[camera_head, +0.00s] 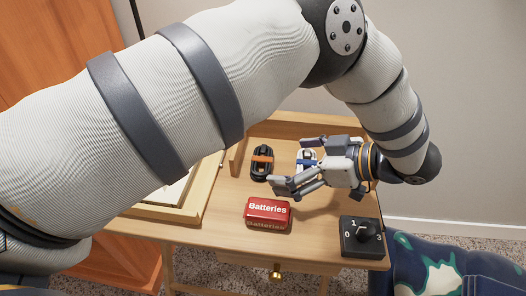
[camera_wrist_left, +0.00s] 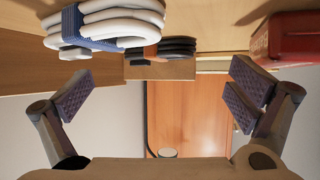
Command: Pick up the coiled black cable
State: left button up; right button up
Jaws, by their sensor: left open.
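The coiled black cable (camera_head: 257,170) lies on the wooden table with an orange strap around its middle. In the left wrist view the black cable (camera_wrist_left: 178,45) shows beyond the white coil, between my fingers but farther off. My left gripper (camera_head: 289,163) is open and empty, to the right of the black cable and apart from it. In the wrist view its fingers (camera_wrist_left: 160,95) are spread wide. A coiled white cable (camera_head: 306,154) with a blue strap lies near the gripper, partly hidden by it. My right gripper is not in view.
A red Batteries box (camera_head: 268,211) stands in front of the black cable. A black rotary switch box (camera_head: 361,238) sits at the table's front right corner. A wooden frame or tray (camera_head: 196,205) lies at the left. A raised wooden edge (camera_head: 290,127) runs along the back.

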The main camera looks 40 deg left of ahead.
aim_at(265, 160)
pick_arm(q)
jog(key=x, duration=0.6)
jog(key=shift+w+a+r, duration=0.1)
jog(key=shift+a+r, duration=0.1)
jog(key=shift+a, duration=0.1)
jog(key=shift+d, duration=0.1)
jog(key=c, duration=1)
